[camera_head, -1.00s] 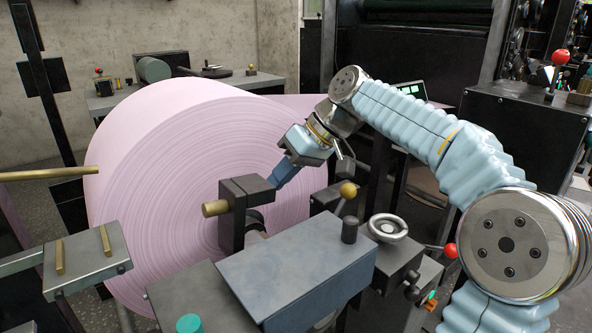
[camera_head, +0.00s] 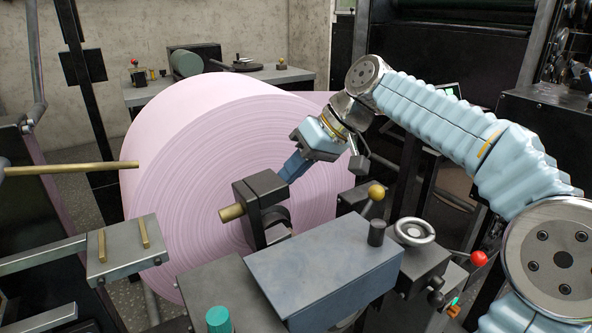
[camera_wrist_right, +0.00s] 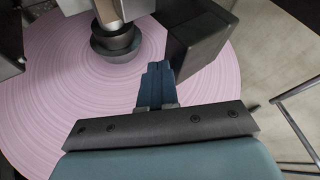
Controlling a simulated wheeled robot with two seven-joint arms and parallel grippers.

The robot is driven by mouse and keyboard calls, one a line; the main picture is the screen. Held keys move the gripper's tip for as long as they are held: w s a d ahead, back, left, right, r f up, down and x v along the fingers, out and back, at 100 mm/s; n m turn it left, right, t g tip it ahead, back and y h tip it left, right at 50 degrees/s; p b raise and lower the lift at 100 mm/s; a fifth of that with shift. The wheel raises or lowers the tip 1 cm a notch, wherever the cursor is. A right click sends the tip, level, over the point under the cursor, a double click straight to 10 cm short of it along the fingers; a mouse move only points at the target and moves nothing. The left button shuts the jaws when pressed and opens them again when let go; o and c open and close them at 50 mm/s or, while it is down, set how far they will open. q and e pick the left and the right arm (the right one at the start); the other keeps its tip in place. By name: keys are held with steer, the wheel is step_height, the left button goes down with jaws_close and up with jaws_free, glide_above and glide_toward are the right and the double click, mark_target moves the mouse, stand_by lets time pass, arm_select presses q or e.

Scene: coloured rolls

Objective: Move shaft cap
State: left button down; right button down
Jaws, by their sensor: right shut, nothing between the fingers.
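The dark block-shaped part with a brass pin, which looks like the shaft cap (camera_head: 247,210), stands at the near face of the pink roll (camera_head: 205,190). My right gripper (camera_head: 286,176) is shut and empty, its blue fingertips close to the right side of this block; I cannot tell if they touch it. In the right wrist view, the shut fingers (camera_wrist_right: 157,70) point toward the roll, with a dark block (camera_wrist_right: 200,38) just right of them. The round shaft end (camera_wrist_right: 115,42) shows at the roll's centre, left of the fingertips. My left gripper is not in view.
A blue-grey machine housing (camera_head: 325,265) lies in front of the roll. A yellow knob (camera_head: 376,192), a handwheel (camera_head: 414,231) and a red knob (camera_head: 479,258) stand to its right. A brass rod (camera_head: 75,168) juts in from the left. A workbench (camera_head: 220,82) is behind.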

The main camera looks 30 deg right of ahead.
steer(key=p+v, duration=0.2)
steer(key=v, duration=1.1)
steer(key=shift+d+r, duration=0.3)
steer(key=shift+s, duration=0.15)
